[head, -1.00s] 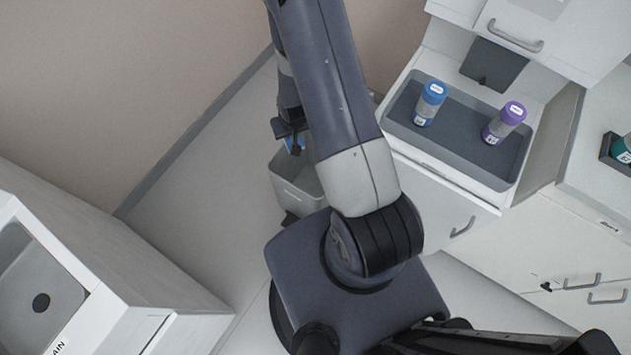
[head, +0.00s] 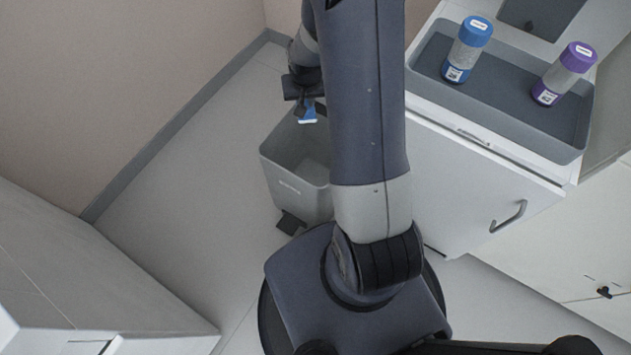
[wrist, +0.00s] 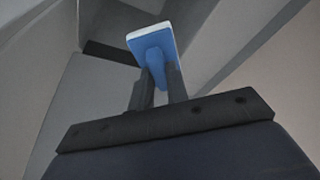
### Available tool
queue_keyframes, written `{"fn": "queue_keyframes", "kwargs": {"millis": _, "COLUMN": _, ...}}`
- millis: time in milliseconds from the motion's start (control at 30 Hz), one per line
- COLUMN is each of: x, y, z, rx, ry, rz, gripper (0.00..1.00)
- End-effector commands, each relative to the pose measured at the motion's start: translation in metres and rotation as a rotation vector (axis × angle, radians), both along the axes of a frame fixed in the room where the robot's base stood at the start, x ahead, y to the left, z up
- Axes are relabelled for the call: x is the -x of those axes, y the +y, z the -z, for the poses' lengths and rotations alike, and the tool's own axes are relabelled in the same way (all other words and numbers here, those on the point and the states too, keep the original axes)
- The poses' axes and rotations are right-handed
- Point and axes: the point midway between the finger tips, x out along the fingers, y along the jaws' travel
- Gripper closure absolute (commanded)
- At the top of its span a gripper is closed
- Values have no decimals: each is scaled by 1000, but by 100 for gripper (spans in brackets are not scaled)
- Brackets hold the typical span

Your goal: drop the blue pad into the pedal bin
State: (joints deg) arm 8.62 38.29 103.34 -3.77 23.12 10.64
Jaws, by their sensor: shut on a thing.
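The blue pad (wrist: 152,43) has a white face and a blue grip, and sits between the fingers of my gripper (wrist: 158,88) in the wrist view. My gripper (head: 304,100) is shut on it. In the head view the pad (head: 308,114) hangs below the gripper, over the mouth of the pedal bin or close to it; the exact height cannot be told. The grey pedal bin (head: 289,187) stands on the floor with its top open and a dark pedal (head: 291,222) at its front. My arm hides the bin's right side.
A grey tray (head: 521,124) on the white cabinet (head: 470,185) at the right holds a blue-capped tube (head: 466,52) and a purple-capped tube (head: 564,74). A pale unit (head: 90,270) stands at lower left. The floor (head: 190,185) left of the bin is clear.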

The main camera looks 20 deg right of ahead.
Motion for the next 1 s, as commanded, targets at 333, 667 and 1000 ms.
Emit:
{"fn": "queue_keyframes", "kwargs": {"millis": 333, "x": -1, "y": -22, "z": 38, "rx": 7, "ry": -4, "rz": 81, "gripper": 100}}
{"fn": "queue_keyframes", "kwargs": {"millis": 667, "x": 1, "y": -28, "z": 42, "rx": 9, "ry": 0, "rz": 107, "gripper": 100}}
{"fn": "queue_keyframes", "kwargs": {"millis": 1000, "x": 1, "y": -28, "z": 75, "rx": 9, "ry": 0, "rz": 107, "gripper": 100}}
